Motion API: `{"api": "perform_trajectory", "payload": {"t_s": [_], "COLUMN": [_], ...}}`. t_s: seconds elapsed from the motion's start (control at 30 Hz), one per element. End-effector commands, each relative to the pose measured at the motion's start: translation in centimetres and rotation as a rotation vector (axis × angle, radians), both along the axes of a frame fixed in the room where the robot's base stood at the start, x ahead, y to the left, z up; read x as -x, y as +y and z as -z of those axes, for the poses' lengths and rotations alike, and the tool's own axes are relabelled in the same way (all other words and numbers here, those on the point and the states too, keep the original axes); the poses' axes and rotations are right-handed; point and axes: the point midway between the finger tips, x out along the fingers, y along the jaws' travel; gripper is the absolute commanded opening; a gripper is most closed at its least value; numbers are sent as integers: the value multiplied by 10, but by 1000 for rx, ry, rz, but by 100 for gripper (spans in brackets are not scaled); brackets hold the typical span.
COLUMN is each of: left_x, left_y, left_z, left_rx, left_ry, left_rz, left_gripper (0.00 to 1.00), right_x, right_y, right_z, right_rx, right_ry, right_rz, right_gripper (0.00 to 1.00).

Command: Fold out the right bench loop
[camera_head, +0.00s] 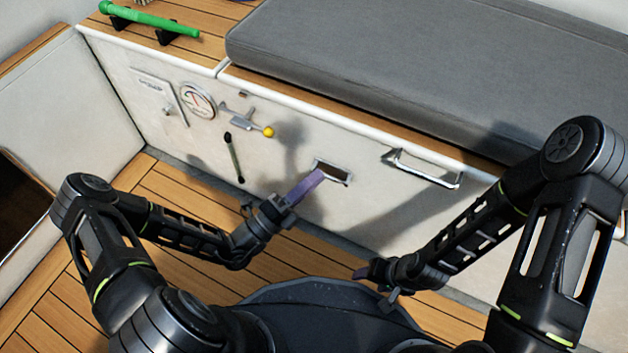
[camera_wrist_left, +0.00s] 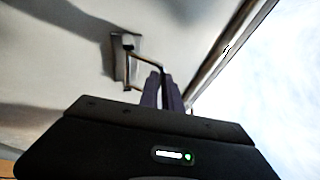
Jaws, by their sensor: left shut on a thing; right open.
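A metal loop stands out from a small recessed plate (camera_head: 333,170) on the white bench front; the plate also shows in the left wrist view (camera_wrist_left: 122,60). My left gripper (camera_head: 312,181) has purple fingers and is shut on the loop's outer end (camera_wrist_left: 146,61), as its fingertips (camera_wrist_left: 161,85) show in the left wrist view. Further right on the same front is a larger metal handle (camera_head: 425,172), standing out from the panel with nothing holding it. My right gripper (camera_head: 375,278) is open and low over the floor, well apart from both. Its fingertips are partly hidden.
A grey cushion (camera_head: 420,70) lies on the bench top. Left of the loop, the front carries a round gauge (camera_head: 198,100), a yellow-knobbed lever (camera_head: 248,121) and a dark vertical handle (camera_head: 234,158). A green bar (camera_head: 150,19) rests on black holders. Wooden floor (camera_head: 160,190) is clear at left.

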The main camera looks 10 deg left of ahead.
Motion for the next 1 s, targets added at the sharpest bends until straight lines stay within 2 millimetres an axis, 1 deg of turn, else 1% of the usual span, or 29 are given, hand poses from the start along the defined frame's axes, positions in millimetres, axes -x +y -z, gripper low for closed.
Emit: {"api": "perform_trajectory", "payload": {"t_s": [0.03, 0.1, 0.5, 0.53, 0.77, 1.0], "left_x": [0, 0, 1, 1, 1, 1], "left_y": [0, 1, 1, 1, 1, 1], "left_z": [3, 3, 2, 2, 2, 2], "left_rx": [2, 6, 9, 9, 9, 9], "left_ry": [-9, -22, -30, -30, -30, -30], "left_rz": [-1, -1, -1, -1, -1, -1], "left_gripper": [0, 0, 0, 10, 29, 30], "right_x": [-1, -1, -1, -1, -1, -1], "right_y": [0, 0, 0, 0, 0, 0], "right_z": [4, 5, 4, 4, 4, 4], "right_rx": [0, 0, -1, -1, -1, -1], "right_ry": [-1, -2, -2, -2, -2, -2], "right_rz": [0, 1, 1, 1, 1, 1], "right_gripper": [58, 58, 58, 58, 58, 58]}}
